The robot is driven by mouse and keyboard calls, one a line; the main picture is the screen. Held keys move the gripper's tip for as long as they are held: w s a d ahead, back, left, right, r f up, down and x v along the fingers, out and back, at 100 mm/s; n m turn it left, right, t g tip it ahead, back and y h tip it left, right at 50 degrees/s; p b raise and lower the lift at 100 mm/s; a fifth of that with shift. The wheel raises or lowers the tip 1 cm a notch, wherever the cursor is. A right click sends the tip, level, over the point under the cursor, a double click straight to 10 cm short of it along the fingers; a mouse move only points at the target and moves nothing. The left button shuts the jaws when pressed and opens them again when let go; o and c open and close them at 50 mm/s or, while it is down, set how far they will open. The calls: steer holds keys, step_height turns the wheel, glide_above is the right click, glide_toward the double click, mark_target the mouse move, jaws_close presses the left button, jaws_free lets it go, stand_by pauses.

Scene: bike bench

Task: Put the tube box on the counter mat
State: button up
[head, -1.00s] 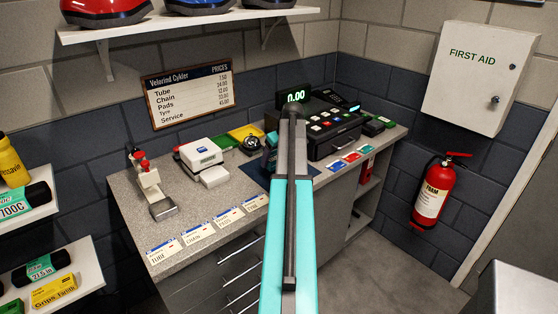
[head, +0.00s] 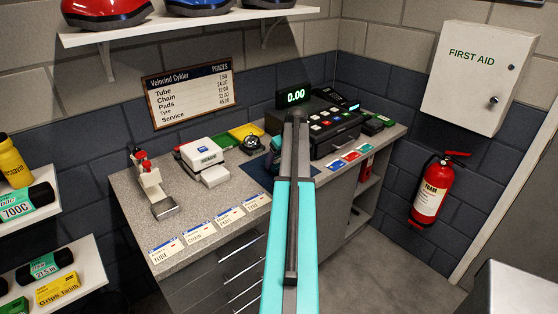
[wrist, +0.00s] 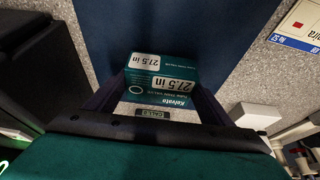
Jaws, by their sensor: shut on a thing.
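The tube box (wrist: 160,82) is teal and white and reads "27.5 in". It sits between the two dark fingers of my gripper (wrist: 158,100) in the wrist view, and my gripper is shut on it. The dark blue counter mat (wrist: 180,28) lies behind and below the box there. I cannot tell whether the box touches the mat. My arm hides the box and most of my gripper in that view.
The cash register (head: 325,125) stands at the back right of the mat. A white card terminal (head: 202,158) and a red-topped tool (head: 150,182) stand to the left. Price cards (head: 200,228) line the counter's front edge.

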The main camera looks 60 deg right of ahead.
steer(key=shift+f, duration=0.5)
steer(key=shift+f, duration=0.15)
steer(key=o, duration=1.2)
steer(key=shift+c, duration=0.2)
steer(key=shift+r, duration=0.2)
steer(key=b+v, duration=0.3)
steer(key=v, duration=0.8)
steer(key=shift+r, duration=0.4)
steer(key=shift+s+a, duration=0.1)
steer(key=shift+s, duration=0.1)
